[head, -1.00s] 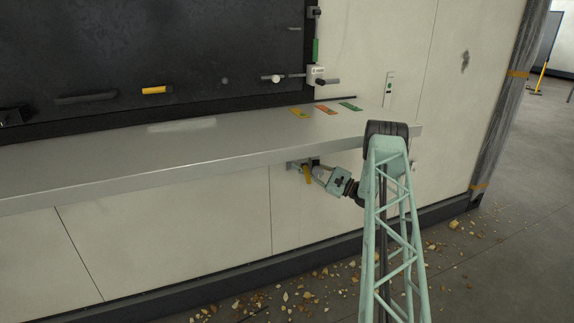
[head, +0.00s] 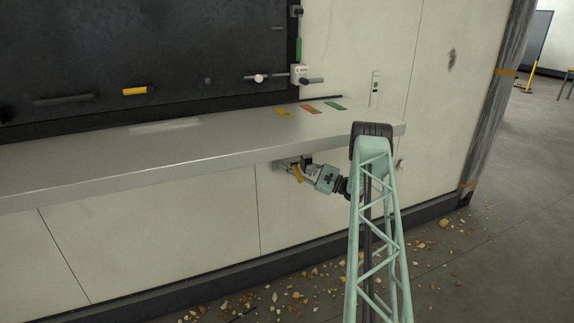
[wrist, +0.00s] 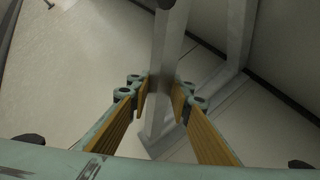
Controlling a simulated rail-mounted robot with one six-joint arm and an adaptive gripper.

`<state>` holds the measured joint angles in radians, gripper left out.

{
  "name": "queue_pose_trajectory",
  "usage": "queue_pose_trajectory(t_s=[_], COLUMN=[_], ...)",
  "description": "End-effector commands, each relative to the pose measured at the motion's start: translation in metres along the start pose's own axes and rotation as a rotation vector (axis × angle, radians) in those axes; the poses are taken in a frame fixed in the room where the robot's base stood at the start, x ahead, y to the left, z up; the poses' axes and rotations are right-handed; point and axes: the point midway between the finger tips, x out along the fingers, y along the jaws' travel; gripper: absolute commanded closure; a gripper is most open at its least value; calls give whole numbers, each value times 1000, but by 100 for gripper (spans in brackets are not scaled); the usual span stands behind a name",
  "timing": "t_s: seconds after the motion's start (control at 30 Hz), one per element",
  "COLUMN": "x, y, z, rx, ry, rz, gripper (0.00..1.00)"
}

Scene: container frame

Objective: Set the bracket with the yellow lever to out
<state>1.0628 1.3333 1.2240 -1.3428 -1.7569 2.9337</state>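My gripper (head: 304,172) is under the front of the grey shelf (head: 200,150), close to a small bracket (head: 281,164) on the wall panel. In the wrist view my gripper (wrist: 160,100) has its two orange-padded fingers apart. A grey metal bar (wrist: 166,50) runs through the view between or just beyond the fingertips; I cannot tell whether they touch it. In the head view a yellow strip shows at the gripper's end; whether it is a finger pad or the yellow lever is unclear. My gripper partly hides the bracket.
Yellow, red and green cards (head: 310,109) lie on the shelf's right end. A dark panel (head: 120,50) with a yellow handle (head: 135,91) stands behind the shelf. Rubble (head: 300,296) lies on the floor. Another small fitting (head: 400,163) is under the shelf's right end.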

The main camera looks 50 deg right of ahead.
Motion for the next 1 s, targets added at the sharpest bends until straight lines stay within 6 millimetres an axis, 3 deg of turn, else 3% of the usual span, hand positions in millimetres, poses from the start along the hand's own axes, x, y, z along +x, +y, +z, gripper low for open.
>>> queue_pose_trajectory(t_s=[0.1, 0.57, 0.77, 1.0], x=[0, -5, -21, -53], y=[0, 0, 0, 0], z=[0, 0, 0, -1], rx=[0, 0, 0, 1], ry=[0, 0, 1, 1], rz=[0, 0, -1, -1], gripper=[72, 72, 72, 72])
